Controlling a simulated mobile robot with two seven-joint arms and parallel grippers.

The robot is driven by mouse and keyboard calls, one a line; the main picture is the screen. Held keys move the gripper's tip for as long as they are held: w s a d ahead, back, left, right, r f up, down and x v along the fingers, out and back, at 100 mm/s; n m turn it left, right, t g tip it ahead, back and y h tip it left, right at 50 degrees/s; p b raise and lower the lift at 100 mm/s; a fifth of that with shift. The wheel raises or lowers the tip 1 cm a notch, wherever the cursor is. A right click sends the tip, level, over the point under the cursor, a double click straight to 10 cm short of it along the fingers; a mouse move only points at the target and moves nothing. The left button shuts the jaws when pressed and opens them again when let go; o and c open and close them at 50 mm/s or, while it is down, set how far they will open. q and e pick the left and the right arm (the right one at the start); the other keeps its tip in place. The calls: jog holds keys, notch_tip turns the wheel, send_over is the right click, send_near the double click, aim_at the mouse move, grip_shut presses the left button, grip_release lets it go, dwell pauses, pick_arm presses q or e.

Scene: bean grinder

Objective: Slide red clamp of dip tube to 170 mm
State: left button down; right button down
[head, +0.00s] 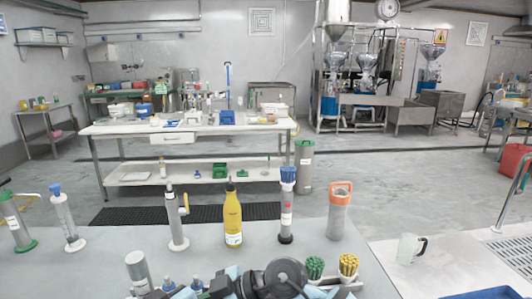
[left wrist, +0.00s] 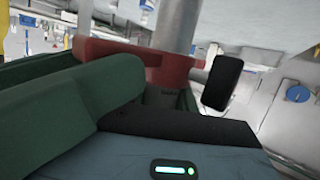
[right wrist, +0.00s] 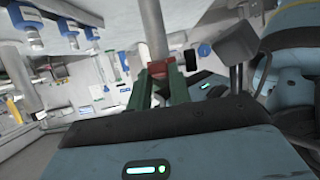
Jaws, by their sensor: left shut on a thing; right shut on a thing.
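The red clamp (left wrist: 105,52) sits around a grey dip tube (left wrist: 178,25) in the left wrist view, with a black knob (left wrist: 222,82) at its right side. My left gripper (left wrist: 160,92) has its green fingers against the clamp and is shut on it, partly hiding it. In the right wrist view the dip tube (right wrist: 152,30) runs down to the green fingers of my right gripper (right wrist: 159,88), which is shut on the tube. The red clamp (right wrist: 161,70) shows there by the fingertips. The tube's scale cannot be read. In the head view dark and blue-grey parts hide the clamp.
A white bench (head: 190,130) stands farther back.

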pick_arm(q)
jog(key=shift+f, duration=0.3)
pick_arm(e)
jog(key=shift+a+r, duration=0.2)
jog(key=shift+r, duration=1.15)
jog(key=c, duration=1.1)
grip_release()
jog(key=shift+d, duration=0.1)
pick_arm(q)
jog(key=shift+s, duration=0.1)
pick_arm(e)
jog(key=shift+v, duration=2.45)
jog(key=shift+d, duration=0.1)
jog(key=shift+s+d+f+v, duration=0.1)
jog(key=shift+f+v, duration=0.1)
jog(key=shift+v, duration=1)
jog(key=shift+s+d+f+v, duration=0.1)
jog(key=shift+f+v, duration=0.1)
jog(key=shift+v, duration=1)
jog(key=shift+s+d+f+v, duration=0.1)
jog(key=shift+f+v, duration=0.05)
jog(key=shift+v, duration=1.05)
